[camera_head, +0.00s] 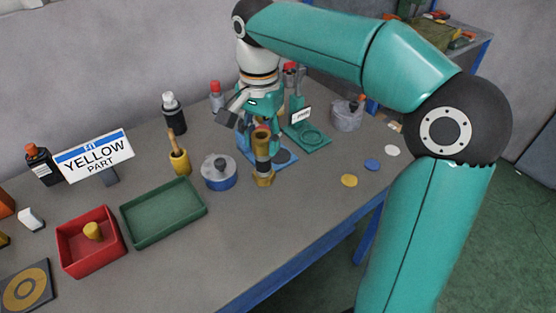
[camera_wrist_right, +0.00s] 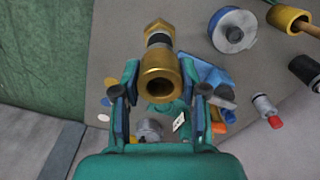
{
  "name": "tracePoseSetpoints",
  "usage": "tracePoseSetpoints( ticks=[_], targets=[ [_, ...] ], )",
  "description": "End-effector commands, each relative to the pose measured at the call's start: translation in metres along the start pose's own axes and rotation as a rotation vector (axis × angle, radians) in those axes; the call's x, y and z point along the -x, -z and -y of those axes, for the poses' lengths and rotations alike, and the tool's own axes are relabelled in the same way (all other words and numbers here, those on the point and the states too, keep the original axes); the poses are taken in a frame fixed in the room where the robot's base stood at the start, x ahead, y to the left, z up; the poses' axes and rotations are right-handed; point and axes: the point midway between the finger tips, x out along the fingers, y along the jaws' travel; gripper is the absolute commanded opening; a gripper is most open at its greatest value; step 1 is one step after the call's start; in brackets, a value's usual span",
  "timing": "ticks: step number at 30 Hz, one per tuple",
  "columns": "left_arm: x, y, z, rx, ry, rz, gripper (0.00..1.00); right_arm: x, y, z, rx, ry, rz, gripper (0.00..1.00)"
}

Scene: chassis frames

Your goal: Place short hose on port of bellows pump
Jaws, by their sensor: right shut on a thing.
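A brass fitting with a hex end, a dark middle and a tubular open end, which I take to be the short hose (camera_head: 263,171), is upright in the head view. My right gripper (camera_head: 259,122) is shut on its upper, open end. In the right wrist view the hose (camera_wrist_right: 159,62) sits between the fingers of the right gripper (camera_wrist_right: 160,92). I cannot tell if its hex end touches the table. A low round blue body with a grey top and central knob, perhaps the bellows pump (camera_head: 219,175), stands left of it and apart. My left gripper is out of view.
A green tray (camera_head: 160,238), a red bin (camera_head: 82,268) and a yellow pot (camera_head: 180,163) stand to the left. A green stand (camera_head: 318,145) and a grey container (camera_head: 347,118) stand behind right. Coloured discs (camera_head: 349,181) lie near the right edge. The front table is clear.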

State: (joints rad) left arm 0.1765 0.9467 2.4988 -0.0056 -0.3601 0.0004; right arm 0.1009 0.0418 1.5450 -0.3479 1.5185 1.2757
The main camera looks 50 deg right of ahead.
Motion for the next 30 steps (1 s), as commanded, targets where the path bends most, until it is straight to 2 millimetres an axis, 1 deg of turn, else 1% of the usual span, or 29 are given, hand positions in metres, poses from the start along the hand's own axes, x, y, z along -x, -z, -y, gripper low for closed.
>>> tracePoseSetpoints(
  ticks=[1,3,6,9,12,15,17,20,23,30],
  targets=[
    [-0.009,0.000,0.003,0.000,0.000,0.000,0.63,-0.016,0.019,-0.016,-0.089,-0.003,0.000,0.00],
    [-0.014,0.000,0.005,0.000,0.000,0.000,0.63,-0.030,0.040,-0.037,-0.185,-0.002,-0.001,0.00],
    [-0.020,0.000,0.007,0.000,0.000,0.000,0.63,-0.044,0.063,-0.065,-0.286,0.000,-0.001,0.00],
    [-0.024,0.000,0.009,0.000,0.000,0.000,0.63,-0.053,0.079,-0.087,-0.361,0.001,-0.003,0.00],
    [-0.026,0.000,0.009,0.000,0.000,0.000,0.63,-0.058,0.089,-0.101,-0.410,0.002,-0.002,0.00],
    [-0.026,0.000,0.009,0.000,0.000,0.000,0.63,-0.060,0.095,-0.106,-0.435,0.002,-0.001,0.00],
    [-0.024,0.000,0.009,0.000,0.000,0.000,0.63,-0.060,0.098,-0.104,-0.440,0.003,-0.001,0.00],
    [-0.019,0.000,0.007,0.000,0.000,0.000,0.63,-0.059,0.105,-0.090,-0.442,0.003,0.000,0.00],
    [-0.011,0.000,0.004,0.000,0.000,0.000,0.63,-0.058,0.115,-0.068,-0.439,0.001,0.000,0.00],
    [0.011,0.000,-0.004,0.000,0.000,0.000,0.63,-0.057,0.143,-0.008,-0.439,0.001,-0.001,0.00]
  ],
)
